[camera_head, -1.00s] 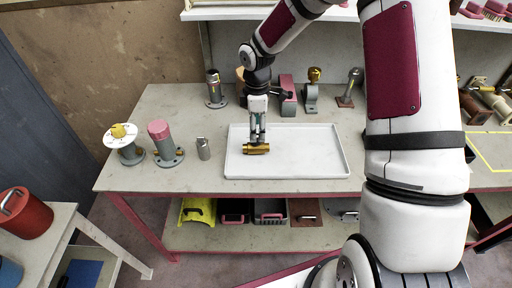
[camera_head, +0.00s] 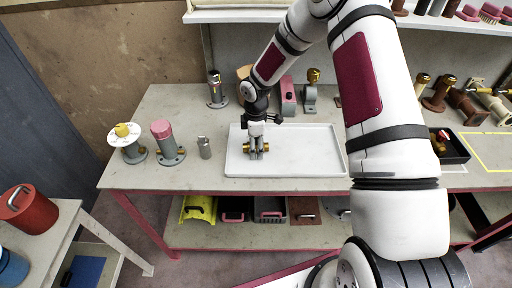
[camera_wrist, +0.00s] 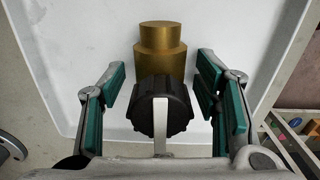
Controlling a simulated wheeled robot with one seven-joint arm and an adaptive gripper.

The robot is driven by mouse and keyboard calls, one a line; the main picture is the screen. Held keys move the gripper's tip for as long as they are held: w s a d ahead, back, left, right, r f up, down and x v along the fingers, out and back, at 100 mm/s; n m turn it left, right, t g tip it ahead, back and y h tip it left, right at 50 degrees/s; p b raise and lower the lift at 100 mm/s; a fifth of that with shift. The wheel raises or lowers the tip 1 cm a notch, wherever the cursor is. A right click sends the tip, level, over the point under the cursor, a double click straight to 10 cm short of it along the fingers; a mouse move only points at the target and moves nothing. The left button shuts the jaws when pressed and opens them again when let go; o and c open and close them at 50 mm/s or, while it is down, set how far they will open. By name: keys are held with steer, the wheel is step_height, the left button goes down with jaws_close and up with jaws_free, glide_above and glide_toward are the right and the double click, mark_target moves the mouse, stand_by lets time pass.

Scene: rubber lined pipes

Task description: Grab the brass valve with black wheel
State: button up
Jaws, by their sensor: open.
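The brass valve (camera_wrist: 160,48) lies in the white tray (camera_head: 310,150), with its brass body pointing up the wrist view. Its black ribbed wheel (camera_wrist: 178,108) faces my camera, between the fingers. My gripper (camera_wrist: 160,100) is open, with a green-padded finger on each side of the wheel and a visible gap at each side. In the head view my gripper (camera_head: 256,152) is down at the tray's left part, over the valve (camera_head: 246,148), and hides most of it.
Left of the tray stand a small grey cylinder (camera_head: 204,147), a pink-topped pipe (camera_head: 165,142) and a white-disc fitting (camera_head: 127,142). Behind it are a grey flanged post (camera_head: 216,90) and a pink-topped block (camera_head: 288,96). The tray's right part is empty.

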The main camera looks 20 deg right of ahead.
steer(key=shift+c, duration=0.3)
jaws_close()
steer(key=shift+r, duration=0.1)
